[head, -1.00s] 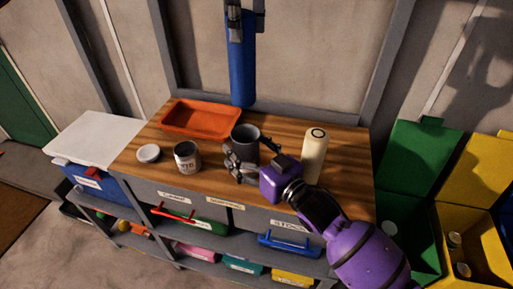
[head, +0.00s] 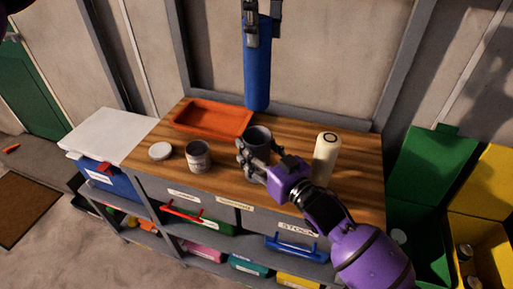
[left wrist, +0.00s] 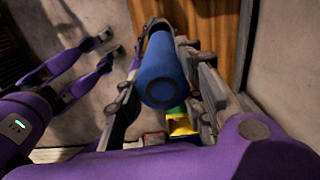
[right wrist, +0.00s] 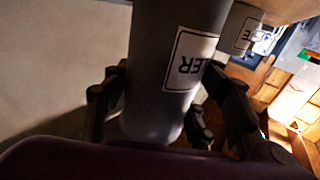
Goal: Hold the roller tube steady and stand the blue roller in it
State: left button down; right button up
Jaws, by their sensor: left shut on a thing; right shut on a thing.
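The blue roller (head: 257,66) hangs upright in the head view, its lower end above the dark grey roller tube (head: 262,146) with a gap between. My left gripper (head: 251,14) is shut on the roller's upper part; the left wrist view shows the roller (left wrist: 161,72) end-on between the fingers. The tube stands upright on the bench, mouth up. My right gripper (head: 247,158) is shut around the tube from the front. In the right wrist view the tube (right wrist: 172,45) sits between the fingers, its label partly showing. Whether the roller is exactly over the mouth is unclear.
On the wooden bench (head: 290,190) a cream cylinder (head: 326,160) stands right of the tube. A labelled can (head: 198,158) and white lid (head: 160,151) are to the left, an orange tray (head: 212,118) behind them. Green (head: 425,165) and yellow bins are at right.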

aim_at(257, 86)
pick_arm(q)
jog(key=shift+f, duration=6.25)
jog(key=c, duration=1.1)
grip_release()
notch_tip(257, 86, up, 12)
